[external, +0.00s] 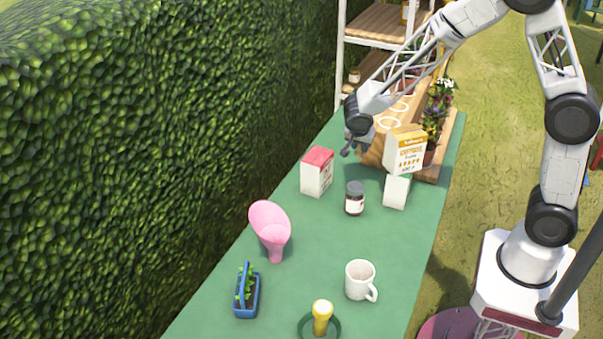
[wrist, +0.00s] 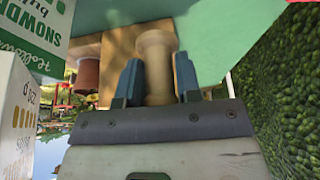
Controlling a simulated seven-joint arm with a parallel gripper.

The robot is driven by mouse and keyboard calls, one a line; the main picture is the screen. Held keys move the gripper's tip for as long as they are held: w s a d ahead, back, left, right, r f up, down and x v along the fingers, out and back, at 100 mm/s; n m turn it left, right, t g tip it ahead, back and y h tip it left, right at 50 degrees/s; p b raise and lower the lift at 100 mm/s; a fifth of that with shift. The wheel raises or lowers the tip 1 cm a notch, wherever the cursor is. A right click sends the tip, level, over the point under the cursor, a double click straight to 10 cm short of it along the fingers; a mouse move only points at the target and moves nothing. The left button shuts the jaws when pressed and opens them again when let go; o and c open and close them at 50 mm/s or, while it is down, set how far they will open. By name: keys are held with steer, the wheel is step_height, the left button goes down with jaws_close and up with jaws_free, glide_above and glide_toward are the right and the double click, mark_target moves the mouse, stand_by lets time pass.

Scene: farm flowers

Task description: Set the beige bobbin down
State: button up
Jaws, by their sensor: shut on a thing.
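The beige bobbin (wrist: 157,50) shows in the wrist view, between the two blue fingers of my gripper (wrist: 158,80). The fingers are shut on it, and its flanged end points away from the palm. In the external view my gripper (external: 358,146) is low over the far part of the green table (external: 320,240), left of the wooden stand. I cannot make out the bobbin in that view. Whether the bobbin touches a surface is unclear.
A red-topped box (external: 316,176), a dark jar (external: 354,199) and an orange-and-white carton (external: 405,155) stand near my gripper. The wooden stand (external: 377,150) and flowers (external: 437,105) are beyond. A pink vase (external: 270,222), blue planter (external: 246,301) and mug (external: 359,280) stand nearer the camera.

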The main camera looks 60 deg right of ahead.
steer(key=shift+f, duration=0.9)
steer(key=shift+f, duration=0.1)
steer(key=shift+f, duration=2.8)
steer(key=shift+f, duration=2.1)
steer(key=shift+f, duration=0.15)
steer(key=o, duration=1)
